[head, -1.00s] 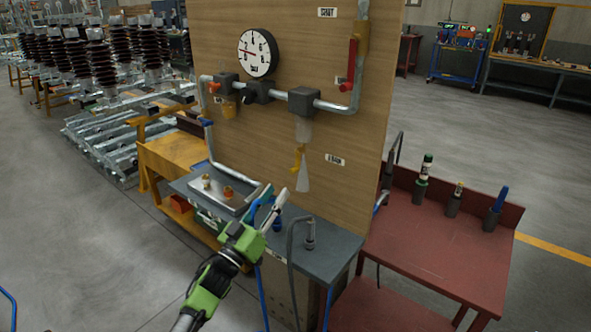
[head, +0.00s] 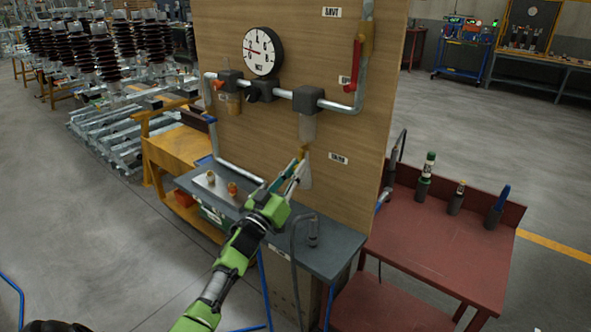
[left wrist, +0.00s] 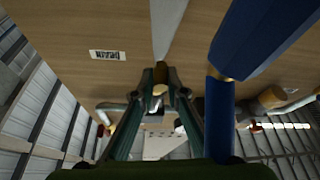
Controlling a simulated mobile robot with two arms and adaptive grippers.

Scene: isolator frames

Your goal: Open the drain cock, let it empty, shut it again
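The drain cock's yellow handle (head: 304,149) is on the wooden panel, left of a small label and under a grey pipe fitting. A pale cone-shaped spout (head: 307,179) hangs below it. My left gripper (head: 300,161) is at the handle, its fingertips one on each side. In the left wrist view the fingers (left wrist: 159,85) converge on a brownish-yellow piece and look closed on it, though the contact is partly hidden. The pale spout (left wrist: 168,25) shows beyond the tips. My right gripper is not in view.
Above are a round gauge (head: 262,52), a red lever (head: 351,65) and grey pipes. A grey bench top (head: 330,257) with a hose fitting (head: 313,232) lies below. A red table (head: 440,255) holding several tools stands to the right. In the left wrist view a blue bar (left wrist: 250,40) is close to the right finger.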

